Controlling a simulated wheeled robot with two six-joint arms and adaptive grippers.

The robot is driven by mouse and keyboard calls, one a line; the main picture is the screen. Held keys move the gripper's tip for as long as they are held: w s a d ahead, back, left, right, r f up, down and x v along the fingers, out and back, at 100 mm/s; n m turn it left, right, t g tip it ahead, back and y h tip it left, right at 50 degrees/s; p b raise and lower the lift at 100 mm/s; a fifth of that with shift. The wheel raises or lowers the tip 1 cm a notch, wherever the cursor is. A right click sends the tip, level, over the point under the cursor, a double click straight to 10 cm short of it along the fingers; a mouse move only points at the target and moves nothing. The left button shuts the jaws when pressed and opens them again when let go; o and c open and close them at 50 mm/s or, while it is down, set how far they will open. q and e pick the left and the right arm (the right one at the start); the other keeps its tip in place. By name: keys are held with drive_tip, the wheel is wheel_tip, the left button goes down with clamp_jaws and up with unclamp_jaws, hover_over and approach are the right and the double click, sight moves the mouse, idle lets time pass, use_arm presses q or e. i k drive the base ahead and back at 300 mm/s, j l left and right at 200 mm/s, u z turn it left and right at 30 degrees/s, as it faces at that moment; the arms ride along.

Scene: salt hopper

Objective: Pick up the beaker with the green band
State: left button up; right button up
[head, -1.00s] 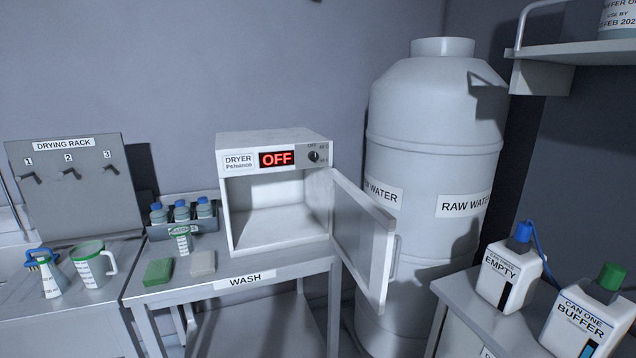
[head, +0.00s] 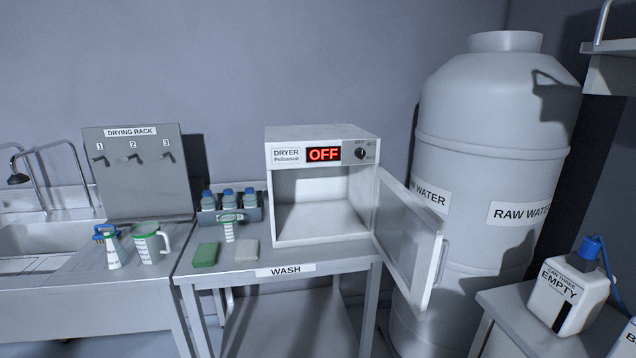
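A white handled beaker or jug (head: 149,246) with a green band at its rim and dark markings stands upright on the drainboard left of the wash table. Neither of my grippers shows in the head view.
The wash table (head: 330,258) holds a green sponge (head: 206,255), a pale block (head: 246,250), a rack of blue-capped bottles (head: 229,201) and a dryer (head: 320,133) reading OFF. Its open door (head: 408,240) juts forward. A sink (head: 40,240) lies left, a raw water tank (head: 490,150) right.

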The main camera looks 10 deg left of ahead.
sight(229, 228)
drive_tip(key=i+j+u, duration=0.1)
drive_tip(key=j, duration=0.3)
drive_tip(key=i+j, duration=0.3)
drive_tip(key=i+j+u, duration=0.15)
drive_tip(key=j, duration=0.35)
drive_tip(key=i+j+u, duration=0.1)
drive_tip(key=i+j, duration=0.2)
drive_tip(key=j, duration=0.1)
